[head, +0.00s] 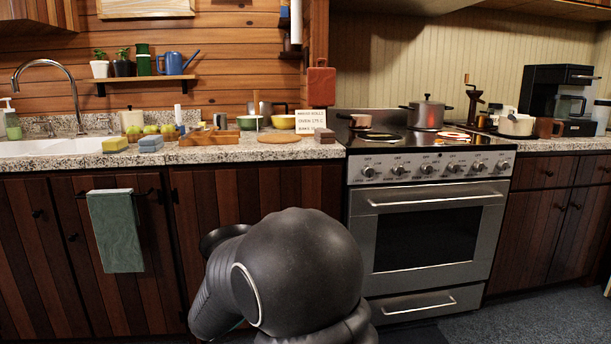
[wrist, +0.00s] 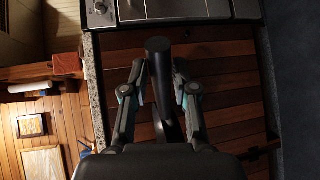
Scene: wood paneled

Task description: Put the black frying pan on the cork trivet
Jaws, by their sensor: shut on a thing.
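The cork trivet (head: 278,138) is a flat round brown disc on the granite counter, left of the stove. It looks bare. In the wrist view my gripper (wrist: 160,77) has its two fingers on either side of a long black handle (wrist: 160,56), which I take to be the frying pan's, and is shut on it. In the head view my dark arm hides the gripper. A dark rounded edge (head: 218,238) shows at the arm's left, in front of the cabinets and below the counter top; it may be the pan.
Near the trivet stand a lettered card (head: 310,121), a yellow bowl (head: 283,122), a green bowl (head: 249,122) and a dark red block (head: 324,136). The stove (head: 430,175) at right holds pots. A green towel (head: 116,230) hangs on the cabinet front.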

